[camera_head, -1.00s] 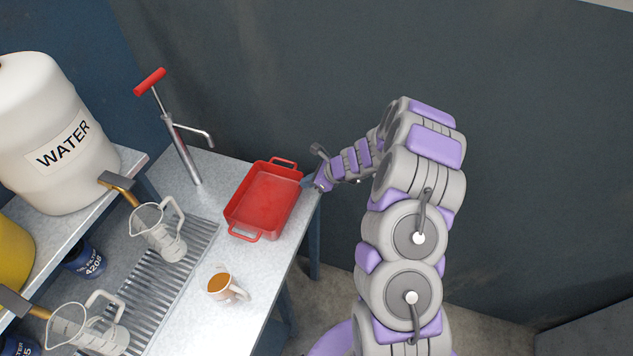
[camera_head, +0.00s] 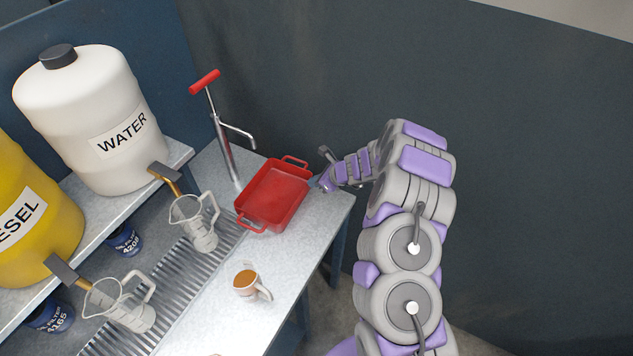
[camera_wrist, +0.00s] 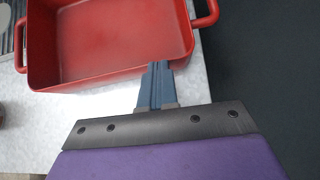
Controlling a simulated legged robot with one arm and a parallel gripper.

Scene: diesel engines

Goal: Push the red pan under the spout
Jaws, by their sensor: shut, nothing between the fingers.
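The red pan (camera_head: 272,199), rectangular with a handle at each end, lies on the metal table just right of the pump. The pump has a red T-handle, and its bent spout (camera_head: 240,134) stands above and left of the pan's far end. My gripper (camera_head: 314,183) is shut and empty at the pan's right long side. In the wrist view the shut fingers (camera_wrist: 156,84) overlap the near wall of the pan (camera_wrist: 62,83). They look in contact with it or very close.
A mug of brown liquid (camera_head: 246,281) stands on the table in front of the pan. Clear jugs (camera_head: 199,226) stand on a ribbed drain grate at left, below the taps of the white water tank (camera_head: 92,118) and yellow diesel tank (camera_head: 30,225). The table's right edge is close to my gripper.

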